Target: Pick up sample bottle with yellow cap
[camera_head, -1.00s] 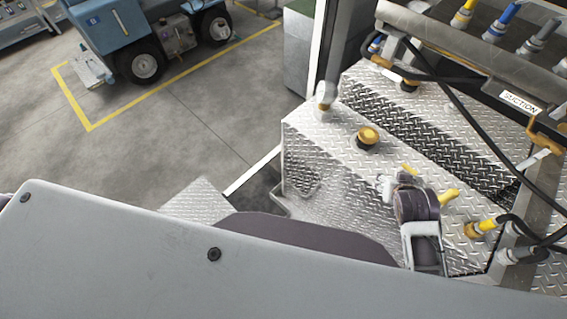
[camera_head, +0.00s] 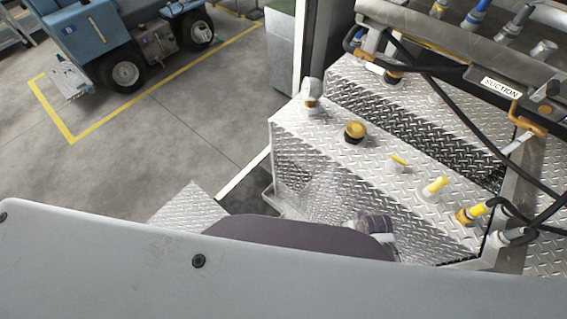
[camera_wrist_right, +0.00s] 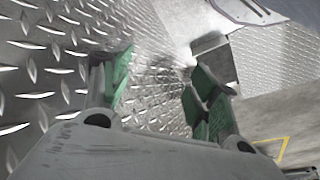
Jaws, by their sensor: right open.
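My right gripper (camera_wrist_right: 158,85) is open in the right wrist view. Its green-padded fingers are apart, with nothing clear between them except blurred diamond plate. In the head view my right wrist shows low at the centre; the fingers cannot be made out. On the diamond-plate top stands a small pale item with a yellow top (camera_head: 398,161). To its right is a yellow-topped cylinder (camera_head: 435,187) with a pale base. I cannot tell which, if either, is the sample bottle. Neither shows in the right wrist view. My left gripper is not in view.
An amber cap (camera_head: 355,132) and a grey-topped fitting (camera_head: 311,93) stand on the plate. Black hoses (camera_head: 470,115) and a reel rack labelled SUCTION (camera_head: 501,88) crowd the right. A blue cart (camera_head: 88,35) stands far left, with open floor (camera_head: 180,120) before it.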

